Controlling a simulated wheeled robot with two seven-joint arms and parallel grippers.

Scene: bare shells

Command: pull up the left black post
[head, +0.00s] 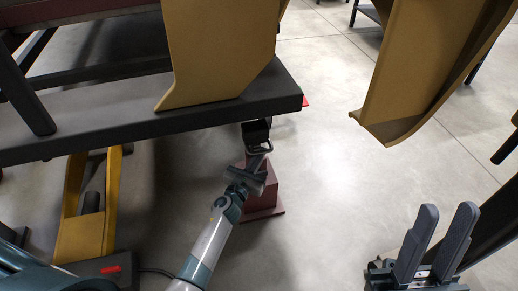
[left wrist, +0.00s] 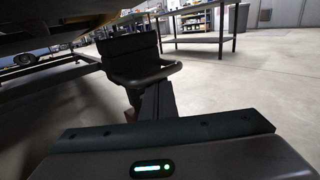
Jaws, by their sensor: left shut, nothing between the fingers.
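A black post with a cupped black head (head: 256,130) stands up from a dark red stand (head: 265,190) below the edge of the dark beam. In the left wrist view the black head (left wrist: 140,58) is straight ahead, with a bit of red below it. My left gripper (head: 257,150) is shut and empty at the post, just on my side of its head. Its dark fingers (left wrist: 158,105) reach toward the post in the left wrist view; whether they touch it I cannot tell. My right gripper (head: 448,210) is open and empty at the lower right.
The dark beam (head: 150,108) with a mustard panel (head: 220,55) overhangs the post. Another mustard panel (head: 410,75) hangs at the upper right. A yellow frame (head: 85,225) stands at the lower left. The pale floor (head: 335,190) between the stand and my right gripper is clear.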

